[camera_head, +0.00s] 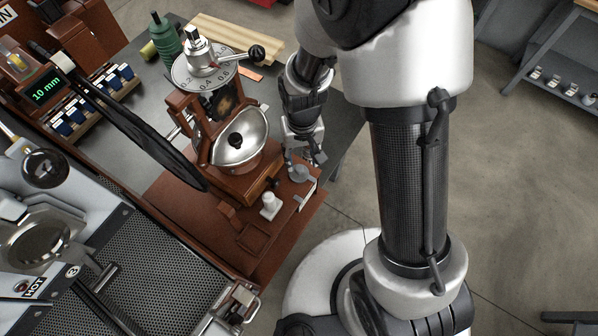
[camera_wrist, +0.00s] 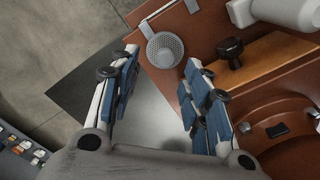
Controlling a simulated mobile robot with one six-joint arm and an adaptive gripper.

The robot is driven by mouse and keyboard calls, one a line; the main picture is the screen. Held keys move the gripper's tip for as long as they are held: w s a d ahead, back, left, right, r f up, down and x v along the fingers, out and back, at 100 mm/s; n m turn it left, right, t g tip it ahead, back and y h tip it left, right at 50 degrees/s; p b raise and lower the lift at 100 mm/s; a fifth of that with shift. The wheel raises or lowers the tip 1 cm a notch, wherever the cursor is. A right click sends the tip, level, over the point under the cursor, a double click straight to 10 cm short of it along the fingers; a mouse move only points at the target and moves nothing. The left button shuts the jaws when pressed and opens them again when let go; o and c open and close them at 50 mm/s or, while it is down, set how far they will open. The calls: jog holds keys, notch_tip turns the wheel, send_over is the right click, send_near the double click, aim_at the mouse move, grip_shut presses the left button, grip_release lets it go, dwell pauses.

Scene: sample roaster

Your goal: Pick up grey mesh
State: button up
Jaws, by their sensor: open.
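The grey mesh (camera_wrist: 165,49) is a small round perforated cup near the edge of the brown base, at the top middle of the wrist view. In the head view it is a small grey round shape (camera_head: 299,174) at the right side of the brown base, just below my fingers. My gripper (camera_wrist: 158,68) is open and empty, with one blue-padded finger on each side of the line to the mesh. In the head view my gripper (camera_head: 305,158) points down close to the mesh. I cannot tell whether a finger touches it.
The brown base (camera_head: 185,208) carries a machine with a silver bowl (camera_head: 240,138). A white fitting (camera_head: 269,205) stands left of the mesh. A black knob (camera_wrist: 230,48) is right of the mesh in the wrist view. A perforated tray (camera_head: 150,275) lies at lower left.

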aim_at(299, 168)
jog(key=f, duration=0.1)
jog(key=f+b, duration=0.1)
jog(key=f, duration=0.3)
jog(key=shift+s+a+f+b, duration=0.15)
jog(key=shift+s+a+b, duration=0.05)
jog(key=shift+a+b, duration=0.2)
jog(key=shift+f, duration=0.45)
jog(key=shift+r, duration=0.1)
jog(key=shift+c, duration=0.3)
jog(key=c, duration=1)
